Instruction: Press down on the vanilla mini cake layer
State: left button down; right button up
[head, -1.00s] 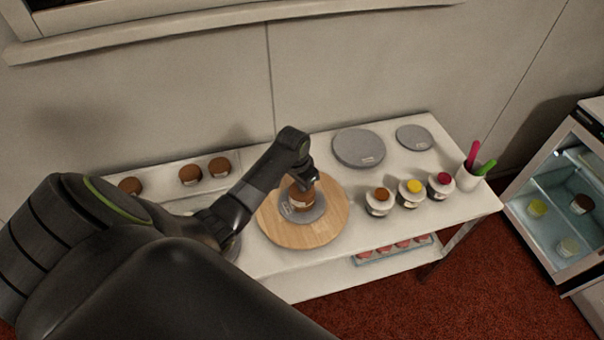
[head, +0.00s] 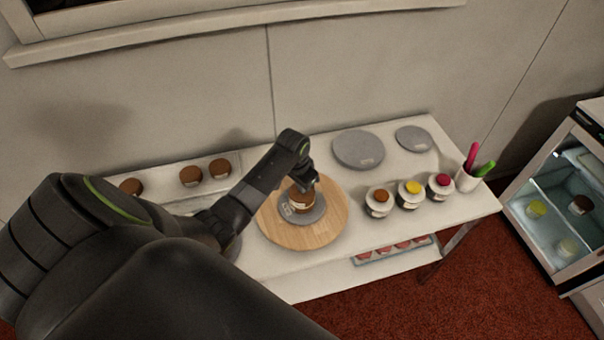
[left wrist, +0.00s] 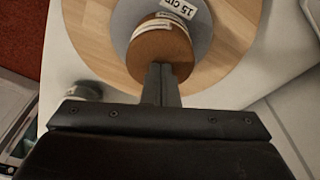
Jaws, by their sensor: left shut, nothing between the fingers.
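A small round brown cake (head: 303,203) with a pale label band sits on a grey disc (head: 318,215) on the round wooden turntable (head: 275,228). I cannot read its flavour. My left gripper (head: 310,184) is over the cake, fingers pointing down, shut with nothing in them. In the left wrist view the closed fingertips (left wrist: 162,70) overlap the near part of the brown cake top (left wrist: 158,47). I cannot tell whether they touch it. The grey disc bears a "15 cm" label (left wrist: 178,7). My right gripper is out of view.
Several topped jars (head: 410,194) and a cup of coloured tools (head: 467,180) stand to the right. Two grey discs (head: 358,149) (head: 413,139) lie at the back. Brown cakes (head: 191,176) sit on a tray at the left. An open-fronted fridge (head: 560,200) is at far right.

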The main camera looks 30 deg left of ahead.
pick_arm(q)
jog(key=shift+r, duration=0.55)
notch_tip(320, 180, up, 8)
jog(key=shift+f, duration=0.1)
dwell(0.6)
